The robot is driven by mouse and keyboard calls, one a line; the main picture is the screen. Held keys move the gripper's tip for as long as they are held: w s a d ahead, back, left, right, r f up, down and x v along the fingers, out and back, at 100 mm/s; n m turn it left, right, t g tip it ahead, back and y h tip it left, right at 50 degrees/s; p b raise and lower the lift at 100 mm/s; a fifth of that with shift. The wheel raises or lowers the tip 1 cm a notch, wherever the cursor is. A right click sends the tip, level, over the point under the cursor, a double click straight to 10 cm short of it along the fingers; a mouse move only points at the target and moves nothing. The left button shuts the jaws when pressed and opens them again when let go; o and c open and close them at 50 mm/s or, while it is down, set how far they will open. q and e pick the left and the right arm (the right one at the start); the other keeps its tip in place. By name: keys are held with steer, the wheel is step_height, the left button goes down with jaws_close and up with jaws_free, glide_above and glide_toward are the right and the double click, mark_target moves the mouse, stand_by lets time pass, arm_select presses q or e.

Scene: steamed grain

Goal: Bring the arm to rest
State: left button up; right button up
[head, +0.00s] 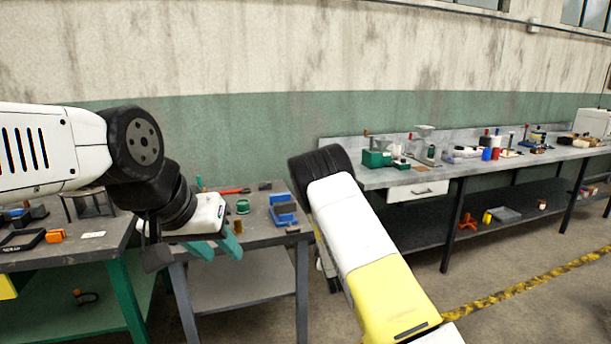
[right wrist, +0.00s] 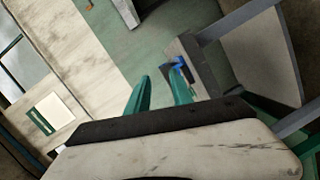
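My left gripper (head: 217,249) hangs in front of the small grey workbench in the head view, its teal fingers pointing down. The fingers are apart with nothing seen between them. My right arm rises from the bottom of the head view, and its gripper is hidden there. In the right wrist view my right gripper (right wrist: 160,92) shows two teal fingers apart, with nothing between them.
A small grey workbench (head: 262,237) carries a blue vise (head: 284,213) and a red-handled tool (head: 235,191). A long grey bench (head: 400,176) along the wall holds several tools and bottles. Yellow-black tape (head: 530,283) crosses the open floor at right.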

steer(key=s+d+r+m+g, duration=0.3)
steer(key=s+r+m, duration=0.25)
steer(key=r, duration=0.45)
steer(key=s+d+r+m+g, duration=0.2)
steer(key=s+d+r+m, duration=0.25)
steer(key=s+r, duration=0.4)
steer(key=s+r+m+g, duration=0.1)
steer(key=s+r, duration=0.1)
steer(key=s, duration=0.8)
steer(key=s+r+m+g, duration=0.2)
steer(key=s+r, duration=0.1)
steer(key=s, duration=0.7)
steer(key=s+r+m+g, duration=0.1)
steer(key=s+r+m, duration=0.1)
steer(key=s, duration=0.8)
steer(key=shift+s+d+r+g, duration=0.15)
steer(key=shift+d+r+g, duration=0.3)
steer(key=shift+r, duration=0.3)
